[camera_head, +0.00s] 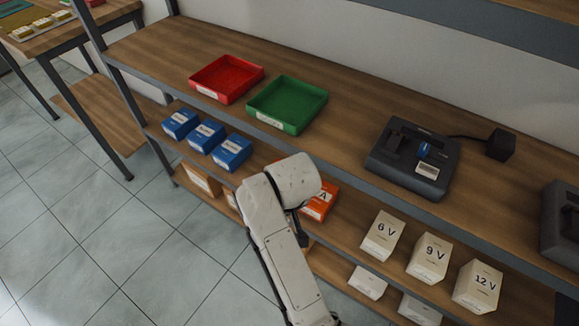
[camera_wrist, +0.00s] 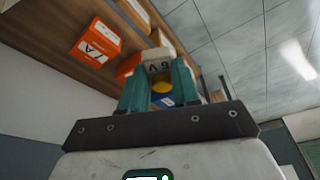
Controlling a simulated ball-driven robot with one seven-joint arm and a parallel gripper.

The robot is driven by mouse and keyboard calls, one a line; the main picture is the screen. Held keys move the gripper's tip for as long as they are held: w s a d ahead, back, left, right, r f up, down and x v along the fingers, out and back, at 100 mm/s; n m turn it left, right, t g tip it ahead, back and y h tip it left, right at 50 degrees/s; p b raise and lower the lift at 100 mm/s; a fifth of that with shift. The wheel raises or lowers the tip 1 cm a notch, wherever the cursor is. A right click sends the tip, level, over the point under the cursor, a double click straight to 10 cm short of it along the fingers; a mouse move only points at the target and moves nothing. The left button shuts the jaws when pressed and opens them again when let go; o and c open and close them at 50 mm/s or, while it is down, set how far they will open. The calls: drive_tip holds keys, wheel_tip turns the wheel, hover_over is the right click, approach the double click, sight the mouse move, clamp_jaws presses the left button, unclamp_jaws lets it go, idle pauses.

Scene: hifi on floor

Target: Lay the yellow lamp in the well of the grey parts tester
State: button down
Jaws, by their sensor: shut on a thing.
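My gripper (camera_wrist: 160,72) shows in the wrist view with its two teal fingers shut on a small rounded yellow thing, which looks like the yellow lamp (camera_wrist: 162,87). Only part of the lamp shows between the fingers. In the head view my arm hides the gripper and lamp. The grey parts tester (camera_head: 383,159) looks like the dark grey device on the upper shelf, right of centre. It has a recessed part, a small blue piece and a pale label on top. My gripper is apart from it, to its lower left.
A red tray (camera_head: 226,78) and a green tray (camera_head: 288,103) stand left of the tester. A black block (camera_head: 500,144) with a cable stands right. Another dark device (camera_head: 562,222) is cut off at the right edge.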

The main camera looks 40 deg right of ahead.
drive_tip(key=shift+a+f+n, duration=0.35)
drive_tip(key=shift+f+n, duration=0.05)
drive_tip(key=shift+f, duration=0.15)
drive_tip(key=shift+a+f+n, duration=0.35)
drive_tip(key=shift+f+n, duration=0.05)
drive_tip(key=shift+f, duration=0.15)
drive_tip(key=shift+w+d+r, duration=0.2)
drive_tip(key=shift+w+r, duration=0.05)
drive_tip(key=shift+r, duration=0.05)
drive_tip(key=shift+r, duration=0.1)
